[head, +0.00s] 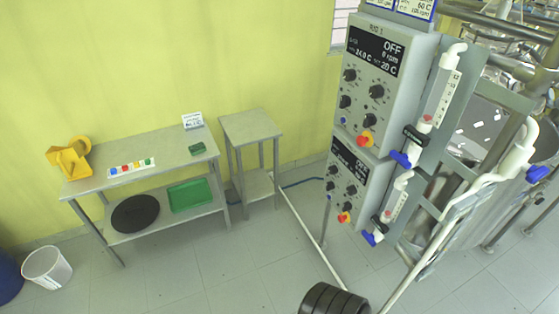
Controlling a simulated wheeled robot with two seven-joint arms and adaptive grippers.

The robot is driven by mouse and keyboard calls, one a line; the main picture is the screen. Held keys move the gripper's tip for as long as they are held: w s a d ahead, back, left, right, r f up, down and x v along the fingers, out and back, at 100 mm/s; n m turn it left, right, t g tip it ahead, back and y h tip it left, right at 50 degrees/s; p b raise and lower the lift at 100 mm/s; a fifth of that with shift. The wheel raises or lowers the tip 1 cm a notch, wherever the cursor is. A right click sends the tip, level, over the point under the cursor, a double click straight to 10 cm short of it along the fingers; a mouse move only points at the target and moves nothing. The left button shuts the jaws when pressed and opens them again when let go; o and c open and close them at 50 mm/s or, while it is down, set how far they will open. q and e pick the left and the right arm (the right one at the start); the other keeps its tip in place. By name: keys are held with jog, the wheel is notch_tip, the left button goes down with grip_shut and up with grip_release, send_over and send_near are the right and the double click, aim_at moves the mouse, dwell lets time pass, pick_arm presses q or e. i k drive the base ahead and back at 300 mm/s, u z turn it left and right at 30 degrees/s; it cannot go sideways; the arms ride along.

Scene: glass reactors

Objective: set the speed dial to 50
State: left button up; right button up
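The upper control box (405,75), marked RIG 1, hangs tilted in the picture at upper right. Its black display (377,52) reads OFF, 0 rpm, and temperatures near 24.0 C and 20 C. Below the display are black dials, among them an upper left dial (349,75) and a larger right dial (376,91). Their labels and pointer settings are too small to read, so I cannot tell which is the speed dial. A lower control box (366,180) has a similar display reading OFF and similar dials (351,190).
Red-and-yellow knobs (365,139) sit low on the boxes. Valves with blue handles (400,158) and pipework stand to their right. A bench (135,178) and a small table (250,125) stand left. Middle floor is mostly clear.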

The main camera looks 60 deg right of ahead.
aim_at(333, 169)
jog(key=z, duration=0.3)
jog(key=i, duration=1.2)
jog(key=z, duration=1.55)
jog(key=i, duration=0.75)
jog(key=z, duration=0.75)
